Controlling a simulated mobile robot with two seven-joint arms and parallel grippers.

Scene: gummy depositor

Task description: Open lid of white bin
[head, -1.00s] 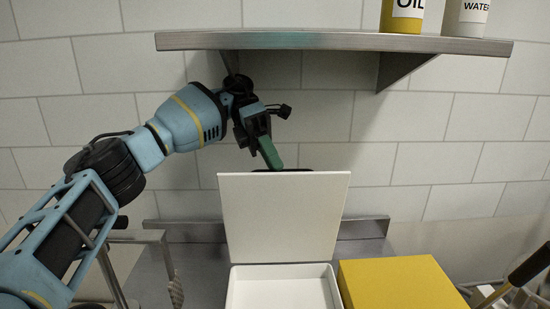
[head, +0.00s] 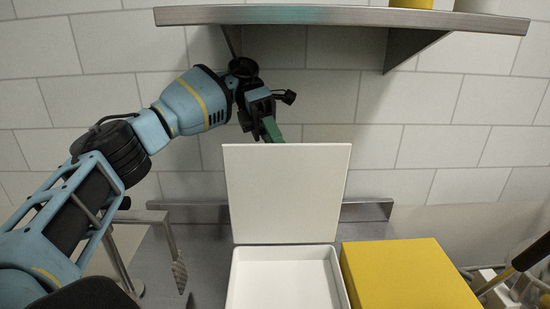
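The white bin (head: 342,268) stands on the steel counter in the lower middle of the head view. Its white lid (head: 287,193) stands upright at the back edge, and the empty-looking inside of the bin shows. My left gripper (head: 271,131) is above and behind the lid's top edge, with a green finger pointing down. The lid hides the fingertip's end, so I cannot tell whether it touches the lid or how far apart the fingers are. My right gripper is not in view.
A yellow box (head: 405,275) stands close to the bin's right side. A metal shelf (head: 340,17) with containers runs above my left gripper. The tiled wall (head: 440,150) is close behind. A metal rack (head: 122,250) stands left of the bin, and utensils (head: 510,277) are at the far right.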

